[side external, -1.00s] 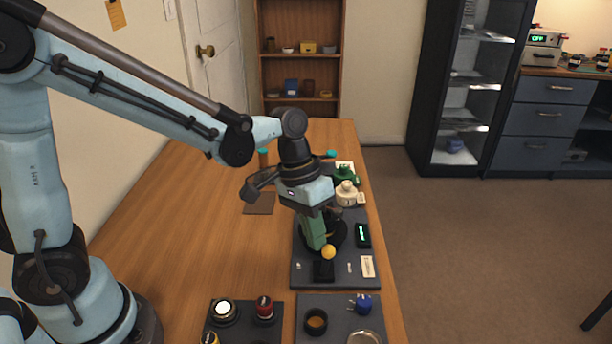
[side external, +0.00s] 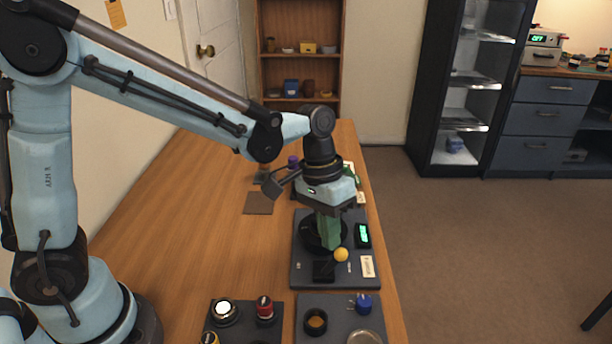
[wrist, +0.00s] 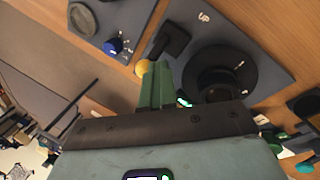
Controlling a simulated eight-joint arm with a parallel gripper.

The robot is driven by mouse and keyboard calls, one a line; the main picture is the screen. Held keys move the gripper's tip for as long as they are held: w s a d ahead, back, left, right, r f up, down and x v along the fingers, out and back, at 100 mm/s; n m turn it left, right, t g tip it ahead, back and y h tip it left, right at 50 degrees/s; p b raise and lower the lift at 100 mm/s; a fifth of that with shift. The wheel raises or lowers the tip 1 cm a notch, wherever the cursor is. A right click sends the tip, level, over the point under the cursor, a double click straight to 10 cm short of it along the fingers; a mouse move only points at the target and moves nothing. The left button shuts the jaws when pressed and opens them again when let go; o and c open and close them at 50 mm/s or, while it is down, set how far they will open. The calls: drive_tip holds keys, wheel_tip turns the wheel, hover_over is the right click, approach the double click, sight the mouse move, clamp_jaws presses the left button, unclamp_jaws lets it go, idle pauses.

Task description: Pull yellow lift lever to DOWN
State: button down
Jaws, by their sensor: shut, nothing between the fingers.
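The yellow lift lever shows as a round yellow knob (side external: 341,254) at the front part of a dark panel (side external: 300,282). It sits by a black block (side external: 323,271) on that panel. My gripper (side external: 331,245) points down with its green fingers shut and empty, just behind and left of the knob. In the wrist view the yellow knob (wrist: 142,68) lies right by the fingertips (wrist: 158,68) and seems to touch them. The lever's stem is mostly hidden. A small mark that looks like UP (wrist: 203,17) is on the panel; I cannot read a DOWN mark.
A round black fixture (wrist: 222,74) stands beside my fingers on the panel. A lit green display (side external: 363,235) and a white label (side external: 367,266) are on its right side. A blue knob part (side external: 363,302) and a red-topped part (side external: 264,308) stand nearer the camera.

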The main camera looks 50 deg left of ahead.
drive_tip(key=shift+d, duration=0.1)
drive_tip(key=shift+s+a+f, duration=0.3)
drive_tip(key=shift+s+a, duration=0.15)
drive_tip(key=shift+a, duration=0.3)
drive_tip(key=a, duration=0.2)
drive_tip(key=a+r, duration=0.1)
drive_tip(key=shift+s+a, duration=0.35)
wheel_tip(320, 180, up, 9)
drive_tip(key=w, duration=0.2)
drive_tip(key=s+a+f+t+y, duration=0.3)
drive_tip(key=s+a+t, duration=0.4)
drive_tip(key=shift+s+a+n+t, duration=0.2)
drive_tip(key=shift+s+n+t, duration=0.15)
drive_tip(key=shift+n+t, duration=0.05)
